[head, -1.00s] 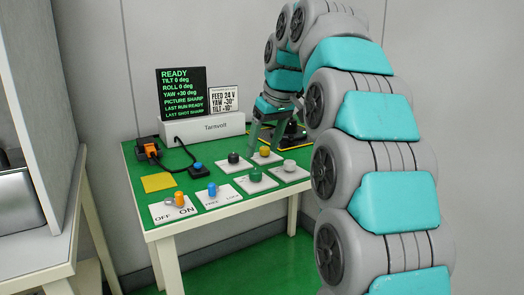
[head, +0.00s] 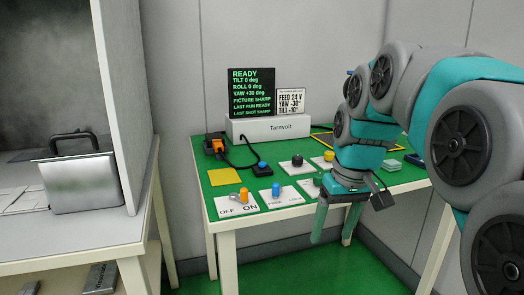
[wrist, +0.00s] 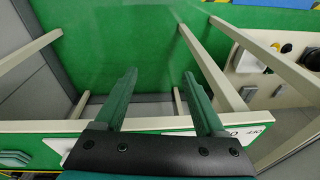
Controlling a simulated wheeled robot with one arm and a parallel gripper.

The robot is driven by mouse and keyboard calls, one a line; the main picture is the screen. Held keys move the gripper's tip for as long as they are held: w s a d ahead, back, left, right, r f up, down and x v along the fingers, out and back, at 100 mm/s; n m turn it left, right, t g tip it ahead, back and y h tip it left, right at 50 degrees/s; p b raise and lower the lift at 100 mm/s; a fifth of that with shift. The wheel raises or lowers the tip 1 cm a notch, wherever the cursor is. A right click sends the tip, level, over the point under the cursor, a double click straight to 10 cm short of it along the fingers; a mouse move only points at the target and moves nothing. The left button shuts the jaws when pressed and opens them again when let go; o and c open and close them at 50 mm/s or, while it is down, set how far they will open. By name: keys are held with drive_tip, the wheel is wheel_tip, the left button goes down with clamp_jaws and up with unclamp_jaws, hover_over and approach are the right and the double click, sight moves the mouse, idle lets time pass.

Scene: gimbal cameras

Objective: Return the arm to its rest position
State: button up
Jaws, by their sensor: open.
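My arm (head: 468,75) is bent on the right of the head view. My gripper (head: 335,218) hangs from it, pointing down at the front edge of the green-topped table (head: 222,207). Its green fingers are apart with nothing between them. In the wrist view my gripper (wrist: 160,78) is also open and empty, with green floor beyond the fingers and a pale table edge close to their bases. Part of the table's right side is hidden behind my arm.
On the table stand a Tarnvolt box (head: 272,128), a dark screen (head: 251,92) reading READY, and several knob plates, one with an orange knob (head: 243,195) by OFF and ON. A bench (head: 75,245) with a metal case (head: 87,183) stands left. Floor (head: 310,270) in front shows clear.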

drive_tip(key=s+f+m+g, duration=0.1)
drive_tip(key=s+f, duration=0.8)
drive_tip(key=s, duration=0.3)
drive_tip(key=s+d+f+m+g+h, duration=0.1)
drive_tip(key=s+f+g, duration=0.1)
drive_tip(key=s+f, duration=0.7)
drive_tip(key=s, duration=0.4)
drive_tip(key=shift+s, duration=0.25)
